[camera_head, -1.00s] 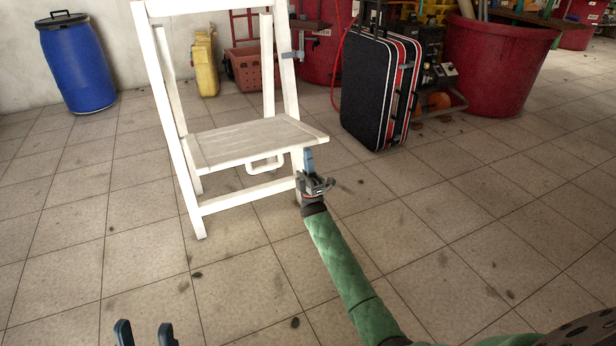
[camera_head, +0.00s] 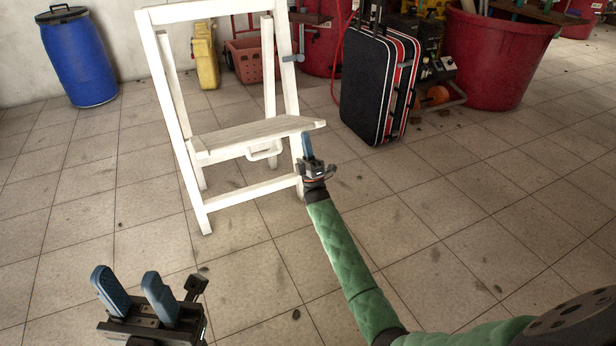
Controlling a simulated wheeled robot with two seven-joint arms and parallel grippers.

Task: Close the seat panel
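A white wooden folding chair frame (camera_head: 174,100) stands upright on the tiled floor, left of centre. Its slatted seat panel (camera_head: 250,136) is roughly level, with its front edge tilted slightly, and a white handle (camera_head: 264,151) hangs beneath it. My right gripper (camera_head: 308,143) is at the seat's right front corner, near the chair's right leg. Its fingers are seen edge-on, so their opening and any contact with the panel cannot be told. My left gripper (camera_head: 133,290) is low at the left front, open and empty, apart from the chair.
A black and red suitcase (camera_head: 365,85) stands right of the chair. A large red tub (camera_head: 495,60) is behind it at the right. A blue barrel (camera_head: 77,58), a yellow container (camera_head: 205,55) and an orange crate (camera_head: 250,63) stand at the back. Floor in front is clear.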

